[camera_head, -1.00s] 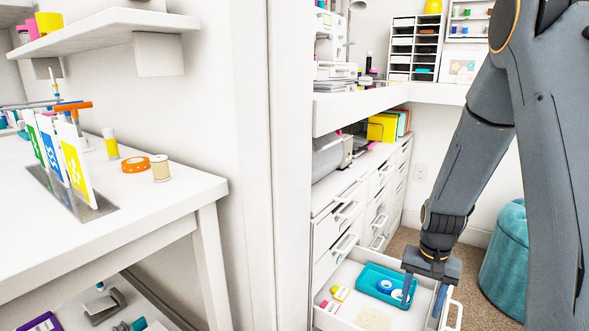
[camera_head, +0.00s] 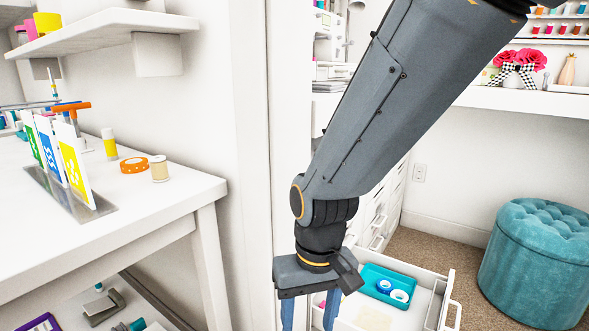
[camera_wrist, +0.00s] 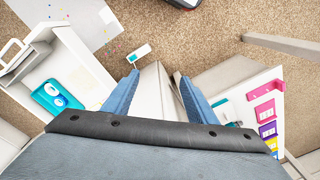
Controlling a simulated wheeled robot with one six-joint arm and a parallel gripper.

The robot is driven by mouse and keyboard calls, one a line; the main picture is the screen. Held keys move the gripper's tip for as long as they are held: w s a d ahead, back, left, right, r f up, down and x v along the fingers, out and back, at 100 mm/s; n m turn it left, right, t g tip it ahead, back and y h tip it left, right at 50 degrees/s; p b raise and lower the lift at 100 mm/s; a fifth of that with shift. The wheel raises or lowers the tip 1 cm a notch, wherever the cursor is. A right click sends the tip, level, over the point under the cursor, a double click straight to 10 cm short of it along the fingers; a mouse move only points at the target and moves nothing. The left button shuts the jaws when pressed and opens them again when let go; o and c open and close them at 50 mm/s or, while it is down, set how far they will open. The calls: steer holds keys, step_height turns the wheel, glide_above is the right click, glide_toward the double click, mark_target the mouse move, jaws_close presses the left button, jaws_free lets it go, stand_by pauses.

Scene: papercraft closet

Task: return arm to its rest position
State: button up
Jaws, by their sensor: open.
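My gripper (camera_head: 310,310) hangs pointing down at the lower middle of the head view, in front of the open drawer's left side. Its blue fingers are apart and the lower ends are cut off by the frame edge. In the wrist view my gripper (camera_wrist: 157,88) shows two spread blue fingers with nothing held between them. My arm comes down from the upper right and hides part of the drawer cabinet and the counter.
An open white drawer (camera_head: 437,290) holds a teal tray (camera_head: 372,277) with tape rolls. A teal tufted stool (camera_head: 540,262) stands at the right. A white table (camera_head: 120,215) with supplies is at the left, beside a wall edge. Carpet (camera_head: 440,252) lies between drawer and stool.

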steer(key=s+a+r+n, duration=0.2)
steer(key=s+a+n, duration=0.15)
steer(key=s, duration=0.55)
steer(key=d+r+m+p, duration=0.3)
steer(key=d+r+p, duration=0.7)
steer(key=r+p, duration=0.3)
steer(key=d+r+m+p, duration=0.4)
steer(key=d+r+p, duration=0.6)
steer(key=r+p, duration=0.4)
steer(key=s+p, duration=0.1)
steer(key=p, duration=0.2)
steer(key=shift+d+h, duration=0.15)
steer(key=shift+h, duration=0.25)
steer(key=shift+w, duration=0.1)
